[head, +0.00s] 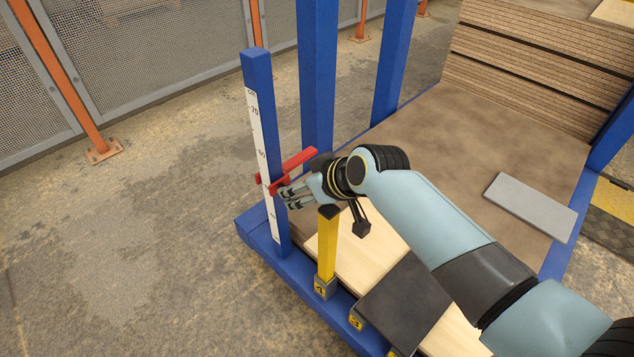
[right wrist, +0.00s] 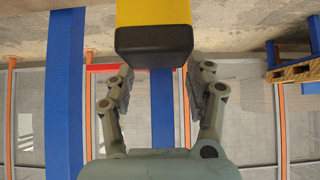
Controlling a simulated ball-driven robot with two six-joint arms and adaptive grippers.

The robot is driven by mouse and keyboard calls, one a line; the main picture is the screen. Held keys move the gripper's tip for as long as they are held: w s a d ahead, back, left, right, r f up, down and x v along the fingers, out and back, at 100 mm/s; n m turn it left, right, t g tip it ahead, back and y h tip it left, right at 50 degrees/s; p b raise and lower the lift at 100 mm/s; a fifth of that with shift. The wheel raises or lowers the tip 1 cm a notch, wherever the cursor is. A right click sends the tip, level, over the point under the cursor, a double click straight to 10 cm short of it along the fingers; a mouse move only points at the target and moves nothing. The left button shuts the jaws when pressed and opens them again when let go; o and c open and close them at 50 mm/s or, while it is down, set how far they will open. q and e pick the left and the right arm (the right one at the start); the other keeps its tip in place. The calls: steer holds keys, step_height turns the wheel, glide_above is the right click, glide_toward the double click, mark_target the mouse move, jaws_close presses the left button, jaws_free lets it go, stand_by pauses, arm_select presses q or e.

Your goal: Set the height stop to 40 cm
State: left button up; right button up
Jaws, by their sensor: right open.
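The red height stop (head: 300,162) sits on a blue post (head: 258,75) with a white scale (head: 257,130). It crosses the lower half of the scale, below a mark that looks like 60; the exact reading is too small to tell. My right gripper (head: 286,198) is at the stop's lower right side, close to the scale; contact cannot be told. In the right wrist view the gripper (right wrist: 160,85) is open, its fingers spread with nothing clearly held. Part of the red stop (right wrist: 103,68) shows beyond the left finger. My left gripper is not in view.
A yellow post with a black cap (head: 327,250) stands just below my right gripper; its cap (right wrist: 153,47) fills the upper middle of the wrist view. A dark plate (head: 405,300) lies on pale boards. Stacked boards (head: 540,70) and a grey slab (head: 530,207) lie behind.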

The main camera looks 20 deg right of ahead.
steer(key=v, duration=0.6)
steer(key=shift+s, duration=0.2)
steer(key=shift+r, duration=0.15)
